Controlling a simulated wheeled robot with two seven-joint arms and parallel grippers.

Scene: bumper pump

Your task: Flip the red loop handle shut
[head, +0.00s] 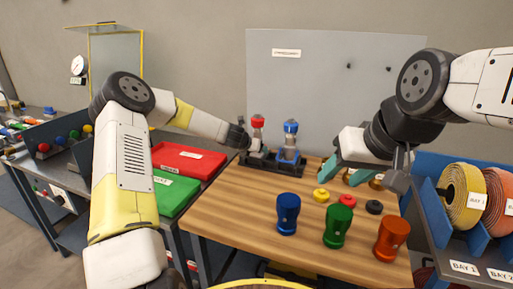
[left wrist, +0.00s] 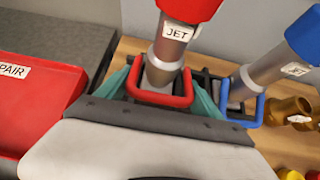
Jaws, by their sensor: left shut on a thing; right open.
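The red-topped jet (head: 257,122) stands at the back left of the wooden table, in a dark rack. In the left wrist view, its red loop handle (left wrist: 160,97) lies low around the front of the silver jet body (left wrist: 163,67). My left gripper (left wrist: 160,92) has its teal fingers on either side of the red loop and is shut on it. In the head view, the left gripper's fingers are too small to make out. My right gripper (head: 365,174) is open and empty above the table's right side.
A blue-topped jet (head: 290,130) with a blue loop handle (left wrist: 243,108) stands close right of the red one. Blue (head: 287,214), green (head: 338,226) and orange (head: 391,238) bodies stand in front. Small rings and brass parts lie below my right gripper. A red tray (head: 188,158) is at left.

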